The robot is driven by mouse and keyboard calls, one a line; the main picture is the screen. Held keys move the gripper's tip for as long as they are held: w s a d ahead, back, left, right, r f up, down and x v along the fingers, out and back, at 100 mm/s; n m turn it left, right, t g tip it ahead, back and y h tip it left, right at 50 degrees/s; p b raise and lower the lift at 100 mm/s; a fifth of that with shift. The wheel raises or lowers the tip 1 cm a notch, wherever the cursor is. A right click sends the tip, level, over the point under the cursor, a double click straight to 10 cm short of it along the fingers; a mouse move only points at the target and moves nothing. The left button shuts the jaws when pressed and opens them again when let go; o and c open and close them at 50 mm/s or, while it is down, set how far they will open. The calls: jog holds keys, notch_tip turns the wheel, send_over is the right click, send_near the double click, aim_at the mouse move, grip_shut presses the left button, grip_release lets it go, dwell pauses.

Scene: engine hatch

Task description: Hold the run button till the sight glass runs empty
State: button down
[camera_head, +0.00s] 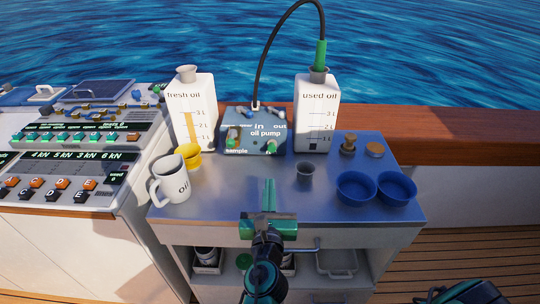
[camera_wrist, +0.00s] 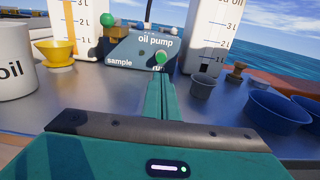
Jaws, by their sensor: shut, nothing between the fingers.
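The oil pump (camera_head: 254,132) is a blue-grey box at the back of the metal table. Its green run button (camera_wrist: 160,57) is on the right of its front face; the finger tips partly cover the "run" label. My gripper (camera_head: 269,182) is shut and empty, pointing at the pump from above the table front. In the head view it is apart from the button; in the wrist view (camera_wrist: 161,80) its tips end just below it. The fresh oil canister (camera_head: 205,98) has an amber-filled sight glass (camera_head: 190,130). The used oil canister (camera_head: 328,108) shows dark oil low in its strip.
A white oil mug (camera_head: 171,180) and yellow cup (camera_head: 190,153) stand left. A small grey cup (camera_head: 305,171) and blue bowls (camera_head: 356,189) stand right. A black hose (camera_head: 262,60) arches from the pump to the used oil canister. A control panel (camera_head: 70,160) is at far left.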

aim_at(272, 148)
jog(key=shift+w, duration=0.1)
jog(key=w, duration=1.3)
jog(key=shift+w+d+f, duration=0.3)
jog(key=shift+w+d, duration=0.1)
jog(key=shift+w, duration=0.85)
jog(key=shift+w+d+r, duration=0.1)
jog(key=shift+r, duration=0.25)
jog(key=shift+d, duration=0.1)
dwell(0.8)
jog(key=shift+f, duration=0.15)
dwell(3.9)
